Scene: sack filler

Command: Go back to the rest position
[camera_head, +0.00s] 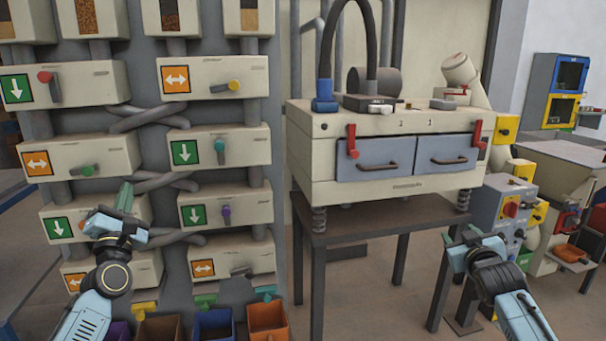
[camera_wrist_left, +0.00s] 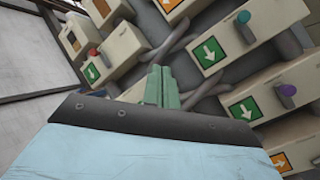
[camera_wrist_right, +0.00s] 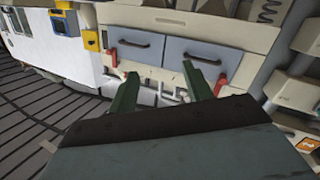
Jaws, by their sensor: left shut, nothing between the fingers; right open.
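My left gripper (camera_head: 125,197) is raised in front of the lower left boxes of the valve panel. Its green fingers (camera_wrist_left: 159,87) are closed together and hold nothing in the left wrist view. My right gripper (camera_head: 462,235) is at the lower right of the head view, in front of the table with the beige machine. In the right wrist view its two green fingers (camera_wrist_right: 168,92) stand apart with nothing between them.
The valve panel (camera_head: 150,190) has several boxes with colored knobs and arrow signs. Colored bins (camera_head: 267,318) stand below it. The beige machine (camera_head: 320,160) with two grey drawers sits on a dark table (camera_head: 385,212). A grey control box (camera_head: 492,212) stands at the right.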

